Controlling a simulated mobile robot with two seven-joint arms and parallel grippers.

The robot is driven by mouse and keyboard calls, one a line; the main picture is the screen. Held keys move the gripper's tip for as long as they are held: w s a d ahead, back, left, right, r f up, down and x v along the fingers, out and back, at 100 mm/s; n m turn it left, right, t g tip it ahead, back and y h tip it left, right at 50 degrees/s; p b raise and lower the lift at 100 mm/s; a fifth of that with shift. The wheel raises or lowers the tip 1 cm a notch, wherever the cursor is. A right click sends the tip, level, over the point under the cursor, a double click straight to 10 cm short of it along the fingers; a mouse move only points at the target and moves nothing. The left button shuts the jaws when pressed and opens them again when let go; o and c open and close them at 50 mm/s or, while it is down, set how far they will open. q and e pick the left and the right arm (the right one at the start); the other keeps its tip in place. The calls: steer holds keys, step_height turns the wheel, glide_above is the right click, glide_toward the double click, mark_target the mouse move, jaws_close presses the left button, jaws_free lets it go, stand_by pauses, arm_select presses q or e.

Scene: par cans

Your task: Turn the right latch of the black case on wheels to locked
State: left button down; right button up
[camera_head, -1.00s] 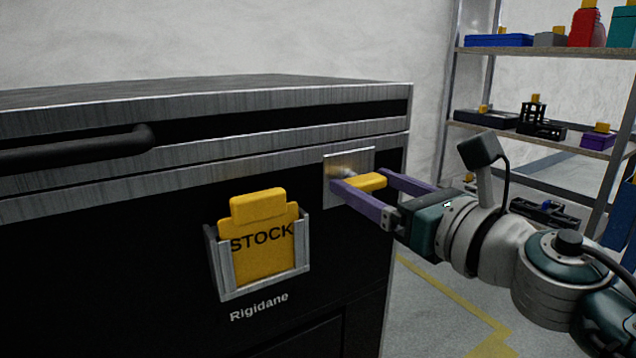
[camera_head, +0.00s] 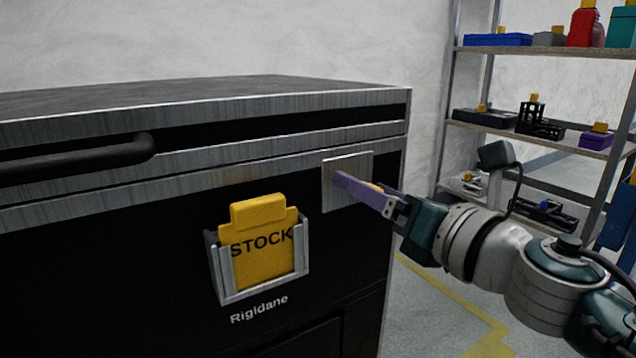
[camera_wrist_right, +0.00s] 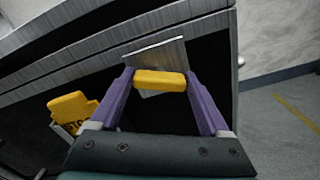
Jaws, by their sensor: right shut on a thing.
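The black case (camera_head: 120,270) with metal edging fills the left of the head view. Its right latch has a square metal plate (camera_head: 349,164) and a yellow handle (camera_wrist_right: 160,81). My right gripper (camera_head: 345,181) is shut on the yellow handle, with one purple finger at each end of it in the right wrist view (camera_wrist_right: 160,84). In the head view the near finger hides most of the handle, and only a bit of yellow shows behind it. The handle lies roughly crosswise between the fingers. My left gripper is not in view.
A yellow STOCK card (camera_head: 264,240) sits in a metal holder on the case front, left of the latch. A black bar handle (camera_head: 80,155) sticks out at the left. Shelves (camera_head: 530,130) with several items stand at the right. Floor beyond the case is clear.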

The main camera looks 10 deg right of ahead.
steer(key=shift+d+f+m+p, duration=0.1)
steer(key=shift+m+p, duration=0.65)
steer(key=shift+m, duration=2.5)
steer(key=shift+f+m+p, duration=0.1)
steer(key=shift+m+p, duration=0.6)
steer(key=shift+m, duration=2.55)
steer(key=o, duration=1.2)
